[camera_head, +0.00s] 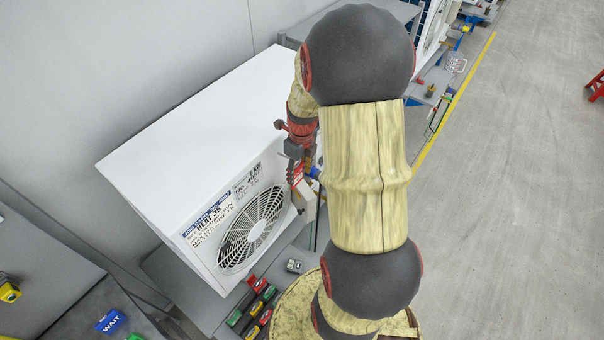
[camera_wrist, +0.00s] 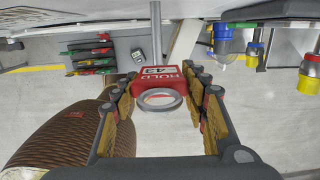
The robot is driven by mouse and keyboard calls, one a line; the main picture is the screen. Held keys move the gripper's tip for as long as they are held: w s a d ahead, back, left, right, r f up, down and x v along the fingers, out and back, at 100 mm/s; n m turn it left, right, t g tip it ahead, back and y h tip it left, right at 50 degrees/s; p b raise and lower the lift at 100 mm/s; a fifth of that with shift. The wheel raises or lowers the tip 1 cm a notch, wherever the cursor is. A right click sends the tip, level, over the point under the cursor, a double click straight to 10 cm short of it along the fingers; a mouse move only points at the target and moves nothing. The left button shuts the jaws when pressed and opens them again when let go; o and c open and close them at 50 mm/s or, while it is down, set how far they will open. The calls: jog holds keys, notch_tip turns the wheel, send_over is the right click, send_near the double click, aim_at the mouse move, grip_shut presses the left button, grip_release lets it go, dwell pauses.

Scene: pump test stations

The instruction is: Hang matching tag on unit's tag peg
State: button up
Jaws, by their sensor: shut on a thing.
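A red tag (camera_wrist: 158,78) with white lettering that seems to read HOLD and a grey ring (camera_wrist: 159,99) is between my fingertips in the wrist view. My gripper (camera_wrist: 164,82) is shut on its sides. A grey rod (camera_wrist: 156,30), which looks like the peg, ends at or behind the tag; I cannot tell whether it passes through the ring. In the head view the white unit (camera_head: 190,130) has a fan grille and a label (camera_head: 208,222). My gripper (camera_head: 297,172) is at the right end of its front face, with the tag partly hidden by my arm.
A rack with red, green and yellow pieces (camera_head: 258,308) lies below the unit; it also shows in the wrist view (camera_wrist: 92,55). A small grey device (camera_head: 294,266) is beside it. A blue WAIT piece (camera_head: 110,321) lies lower left.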

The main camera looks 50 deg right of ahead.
jog(key=shift+w+a+f+b, duration=0.1)
jog(key=shift+w+f, duration=0.1)
jog(key=shift+w, duration=0.75)
jog(key=shift+w+a+f+b, duration=0.15)
jog(key=shift+w+f, duration=0.1)
jog(key=shift+w, duration=0.75)
jog(key=shift+w+d+f+b, duration=0.1)
jog(key=shift+w+f, duration=0.1)
jog(key=shift+w, duration=0.75)
jog(key=shift+w, duration=0.1)
jog(key=o, duration=1.2)
jog(key=shift+r, duration=0.1)
jog(key=shift+c, duration=0.2)
jog(key=shift+w+r, duration=0.1)
jog(key=shift+r, duration=0.3)
jog(key=r, duration=0.7)
jog(key=s+r, duration=0.1)
jog(key=r, duration=0.3)
jog(key=shift+s, duration=0.1)
